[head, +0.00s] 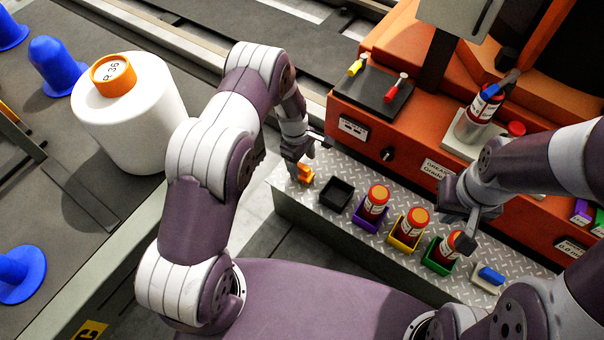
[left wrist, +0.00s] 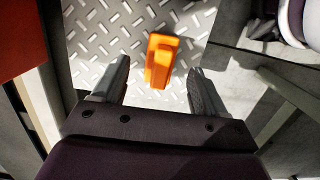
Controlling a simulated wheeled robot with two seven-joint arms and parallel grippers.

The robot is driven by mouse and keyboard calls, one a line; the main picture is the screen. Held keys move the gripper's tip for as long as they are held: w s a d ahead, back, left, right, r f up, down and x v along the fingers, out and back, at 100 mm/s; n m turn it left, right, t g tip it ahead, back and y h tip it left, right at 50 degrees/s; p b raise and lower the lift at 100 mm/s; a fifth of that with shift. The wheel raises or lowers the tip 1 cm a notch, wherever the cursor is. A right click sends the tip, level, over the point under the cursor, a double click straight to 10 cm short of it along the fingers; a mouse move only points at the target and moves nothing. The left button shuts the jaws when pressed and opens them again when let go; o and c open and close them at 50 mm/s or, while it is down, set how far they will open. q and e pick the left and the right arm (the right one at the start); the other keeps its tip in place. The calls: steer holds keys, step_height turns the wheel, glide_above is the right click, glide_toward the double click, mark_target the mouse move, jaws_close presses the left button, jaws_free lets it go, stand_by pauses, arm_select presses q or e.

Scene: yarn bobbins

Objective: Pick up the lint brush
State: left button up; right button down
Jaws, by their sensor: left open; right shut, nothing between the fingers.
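A small orange block-like object (head: 306,174), which looks like the lint brush, lies on the diamond-plate shelf at its left end. In the left wrist view the orange object (left wrist: 160,62) sits between the spread fingers, apart from both. My left gripper (head: 298,163) is open and points down just over it; it also shows in the left wrist view (left wrist: 159,70). My right gripper (head: 466,226) is shut and empty, above the green tray near the right part of the shelf.
On the shelf (head: 332,226) stand an empty black tray (head: 336,194) and red bobbins in purple (head: 369,220), yellow and green trays. A blue-topped item (head: 490,275) lies further right. The orange machine (head: 400,155) borders the shelf behind. A large white bobbin (head: 135,125) stands at left.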

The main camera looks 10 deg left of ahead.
mark_target(303, 173)
arm_select(q)
step_height(303, 173, down, 6)
steer(key=b, duration=0.3)
steer(key=shift+s+d+f+b, duration=0.1)
steer(key=shift+s+d+b, duration=0.05)
steer(key=shift+b, duration=0.2)
steer(key=c, duration=1.2)
steer(key=r+p, duration=0.3)
steer(key=r, duration=0.2)
steer(key=shift+d+r+p, duration=0.2)
steer(key=shift+p, duration=0.2)
steer(key=s+d+r+p, duration=0.1)
steer(key=d+r, duration=0.1)
steer(key=d, duration=0.1)
steer(key=s+d+r+p, duration=0.1)
steer(key=d+r+p, duration=0.1)
steer(key=d, duration=0.2)
steer(key=s+d+r+p, duration=0.1)
steer(key=s+d+r, duration=0.1)
steer(key=d, duration=0.1)
steer(key=shift+s+d, duration=0.1)
steer(key=shift+d, duration=0.2)
